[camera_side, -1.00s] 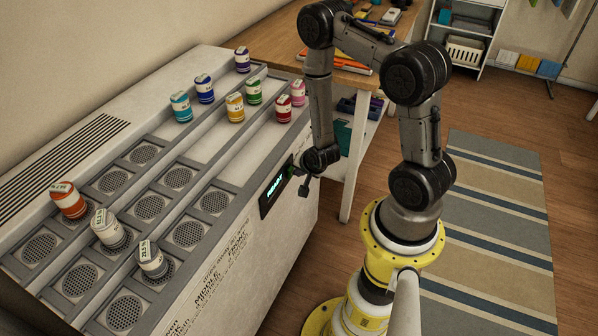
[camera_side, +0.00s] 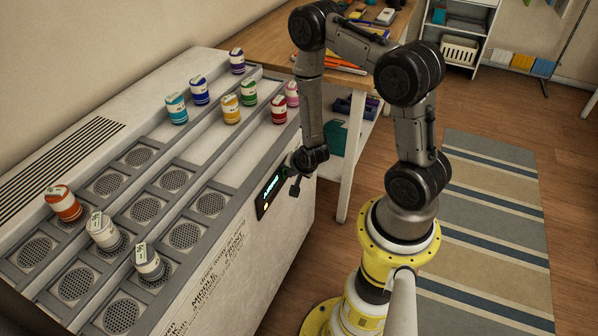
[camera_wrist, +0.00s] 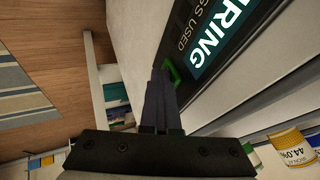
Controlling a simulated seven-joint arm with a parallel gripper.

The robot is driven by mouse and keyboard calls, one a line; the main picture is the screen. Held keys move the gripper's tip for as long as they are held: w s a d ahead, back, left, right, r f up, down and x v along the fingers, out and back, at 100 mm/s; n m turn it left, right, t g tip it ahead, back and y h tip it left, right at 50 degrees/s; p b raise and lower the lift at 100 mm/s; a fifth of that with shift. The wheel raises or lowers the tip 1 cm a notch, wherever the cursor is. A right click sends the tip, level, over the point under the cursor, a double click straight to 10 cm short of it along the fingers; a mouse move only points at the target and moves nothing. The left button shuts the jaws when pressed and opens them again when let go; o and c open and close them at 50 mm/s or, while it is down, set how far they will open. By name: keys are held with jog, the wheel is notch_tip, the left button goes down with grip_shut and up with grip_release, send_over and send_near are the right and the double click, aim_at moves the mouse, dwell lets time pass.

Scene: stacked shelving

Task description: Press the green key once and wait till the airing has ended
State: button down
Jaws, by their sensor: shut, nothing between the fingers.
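The green key (camera_wrist: 174,70) shows in the wrist view as a bright green edge at the tip of my fingers, which partly hide it. My gripper (camera_wrist: 160,78) is shut and empty, with its tips right at the key; I cannot tell whether they press it. In the wrist view the display (camera_wrist: 213,32) shows letters ending "IRING" and, below, "GS USED". In the side view my gripper (camera_side: 295,188) is just right of the panel.
Orange (camera_side: 64,203), white (camera_side: 104,232) and grey-white (camera_side: 149,263) jars stand on the near grilles of the cabinet (camera_side: 240,250). Several coloured jars stand at its far end. A wooden table (camera_side: 262,42) adjoins behind.

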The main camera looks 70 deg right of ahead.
jog(key=s+a+r, duration=0.3)
jog(key=s+r, duration=0.5)
jog(key=shift+s+a, duration=0.35)
dwell(0.5)
